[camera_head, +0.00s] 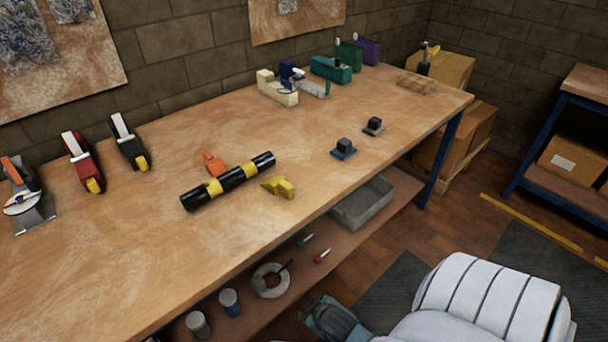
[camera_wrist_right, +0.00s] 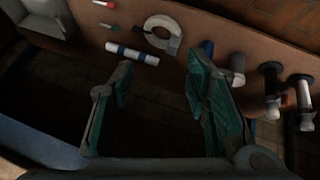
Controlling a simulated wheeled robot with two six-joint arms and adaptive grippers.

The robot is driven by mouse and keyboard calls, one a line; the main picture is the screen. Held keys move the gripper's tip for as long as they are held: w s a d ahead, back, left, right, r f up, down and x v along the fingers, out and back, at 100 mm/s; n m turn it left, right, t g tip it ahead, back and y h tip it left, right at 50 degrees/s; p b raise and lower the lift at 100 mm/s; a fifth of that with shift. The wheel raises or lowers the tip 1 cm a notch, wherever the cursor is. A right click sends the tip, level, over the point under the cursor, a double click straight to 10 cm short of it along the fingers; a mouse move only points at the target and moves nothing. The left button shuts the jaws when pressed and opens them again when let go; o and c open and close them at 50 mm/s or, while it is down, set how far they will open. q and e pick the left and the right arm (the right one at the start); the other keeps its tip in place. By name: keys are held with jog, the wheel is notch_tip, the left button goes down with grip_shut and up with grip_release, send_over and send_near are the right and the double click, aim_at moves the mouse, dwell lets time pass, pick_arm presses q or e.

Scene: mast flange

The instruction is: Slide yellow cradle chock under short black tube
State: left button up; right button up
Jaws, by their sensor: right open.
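An orange chock (camera_head: 213,161) stands on the tube's far side. My right gripper (camera_wrist_right: 160,85) shows in the right wrist view, open and empty, with its teal-padded fingers apart near the lower shelf. My left gripper is out of view.
Red and black tape dispensers (camera_head: 83,162) stand at the bench's left. Two small dark blocks (camera_head: 343,148) sit to the right of the chock. The lower shelf holds a grey bin (camera_head: 362,203) and a ring (camera_head: 270,280). The bench front near the chock is clear.

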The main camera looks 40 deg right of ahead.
jog(key=w+r+n+t, duration=0.3)
jog(key=w+r+t, duration=0.25)
jog(key=r, duration=0.65)
jog(key=w+r+n+t+b, duration=0.1)
jog(key=w+r+n+t, duration=0.25)
jog(key=w+r, duration=0.6)
jog(key=w+r+n+t, duration=0.2)
jog(key=w+r+t, duration=0.25)
jog(key=r, duration=1.05)
jog(key=w+a+r+n+g+y, duration=0.1)
jog(key=a+r+n+g+y, duration=0.15)
jog(key=a+n+y, duration=0.7)
jog(key=w+a+r+n+g+y, duration=0.15)
jog(key=r+n+y, duration=0.4)
jog(key=n, duration=0.85)
jog(key=n+g+h, duration=0.2)
jog(key=g+h, duration=0.9)
jog(key=h, duration=0.1)
send_near(289, 186)
jog(key=b+x, duration=0.3)
jog(key=x, duration=0.7)
jog(key=shift+w+f, duration=0.15)
jog(key=shift+f, duration=0.1)
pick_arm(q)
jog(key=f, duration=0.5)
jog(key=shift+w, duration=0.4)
